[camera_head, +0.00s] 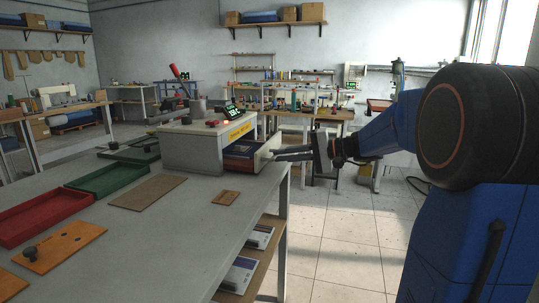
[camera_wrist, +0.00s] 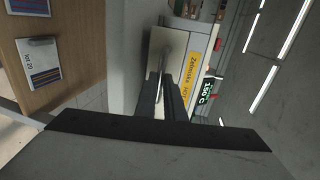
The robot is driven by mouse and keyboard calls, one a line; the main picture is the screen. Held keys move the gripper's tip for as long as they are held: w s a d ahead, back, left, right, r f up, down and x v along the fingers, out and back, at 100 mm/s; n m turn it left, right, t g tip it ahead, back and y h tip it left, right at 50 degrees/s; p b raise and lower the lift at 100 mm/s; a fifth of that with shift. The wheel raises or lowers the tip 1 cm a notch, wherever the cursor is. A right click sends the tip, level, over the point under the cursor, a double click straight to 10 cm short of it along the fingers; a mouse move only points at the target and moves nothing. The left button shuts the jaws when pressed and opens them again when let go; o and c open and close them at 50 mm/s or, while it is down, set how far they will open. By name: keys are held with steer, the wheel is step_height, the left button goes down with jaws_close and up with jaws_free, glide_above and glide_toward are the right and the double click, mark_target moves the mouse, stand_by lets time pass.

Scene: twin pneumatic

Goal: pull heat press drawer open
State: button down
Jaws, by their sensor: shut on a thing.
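The heat press (camera_head: 192,150) is a pale box with a yellow label and a green-lit display, standing on the grey table near its far right corner. Its drawer (camera_head: 262,158) sticks out partway on the right side, with dark and bluish contents showing inside. My gripper (camera_head: 278,155) reaches in from the right and is shut on the drawer handle at the drawer's front. In the wrist view, my fingers (camera_wrist: 170,85) close on the grey handle (camera_wrist: 173,52) in front of the pale drawer front (camera_wrist: 157,42). The fingers hide part of the handle. The press's yellow label (camera_wrist: 191,68) shows beside it.
The grey table (camera_head: 185,225) holds a red tray (camera_head: 35,218), a green tray (camera_head: 105,178), a brown board (camera_head: 148,192) and an orange board (camera_head: 65,247). A lower shelf (camera_head: 262,256) carries printed packs. The tiled floor right of the table is clear.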

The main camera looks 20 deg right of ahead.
steer(key=v, duration=0.2)
steer(key=f+v, duration=0.1)
steer(key=v, duration=0.2)
steer(key=shift+d, duration=0.1)
steer(key=c, duration=1.8)
jaws_free()
steer(key=shift+c, duration=0.2)
steer(key=v, duration=1.7)
steer(key=shift+s+d, duration=0.1)
